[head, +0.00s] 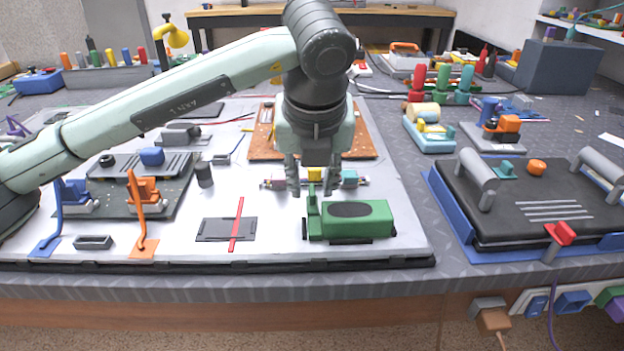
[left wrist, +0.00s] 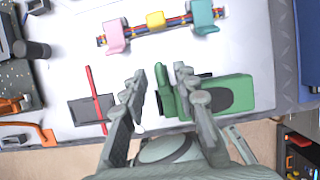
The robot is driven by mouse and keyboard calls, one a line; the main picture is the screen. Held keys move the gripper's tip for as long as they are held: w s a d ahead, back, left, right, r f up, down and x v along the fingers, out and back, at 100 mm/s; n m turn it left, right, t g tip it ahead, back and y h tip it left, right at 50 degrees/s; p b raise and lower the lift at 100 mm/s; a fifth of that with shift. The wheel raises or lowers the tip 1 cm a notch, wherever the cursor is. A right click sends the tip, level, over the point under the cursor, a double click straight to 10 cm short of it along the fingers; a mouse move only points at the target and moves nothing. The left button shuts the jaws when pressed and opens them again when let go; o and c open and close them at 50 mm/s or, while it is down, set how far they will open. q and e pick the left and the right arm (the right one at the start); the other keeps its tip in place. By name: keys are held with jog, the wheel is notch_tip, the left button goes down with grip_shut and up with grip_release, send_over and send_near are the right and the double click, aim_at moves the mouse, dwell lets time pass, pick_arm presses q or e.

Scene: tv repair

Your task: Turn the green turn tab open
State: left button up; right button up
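The green turn tab (head: 313,206) stands upright at the left end of a green box (head: 375,214) with a black oval on top, near the front of the white panel. My left gripper (head: 312,190) points down from above, open, with one finger to each side of the tab as seen from the head. In the left wrist view the tab (left wrist: 166,90) shows between the two fingers (left wrist: 160,80), closer to the right finger. I cannot tell whether that finger touches it. The right finger covers part of the green box (left wrist: 237,95).
A cable bundle with pink, yellow and teal clips (left wrist: 155,20) lies just behind. A red strip (head: 237,224) crosses a dark plate to the left. Orange (head: 146,192) and blue connectors stand farther left. A black device (head: 540,205) in a blue tray sits to the right.

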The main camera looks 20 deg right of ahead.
pick_arm(q)
jog(key=shift+w+f, duration=0.15)
jog(key=shift+f, duration=0.25)
pick_arm(e)
jog(key=shift+s+f, duration=0.15)
jog(key=shift+f, duration=0.15)
pick_arm(q)
jog(key=c, duration=0.6)
jog(key=shift+d, duration=0.1)
grip_shut()
pick_arm(e)
jog(key=shift+r, duration=0.1)
jog(key=shift+w, duration=0.2)
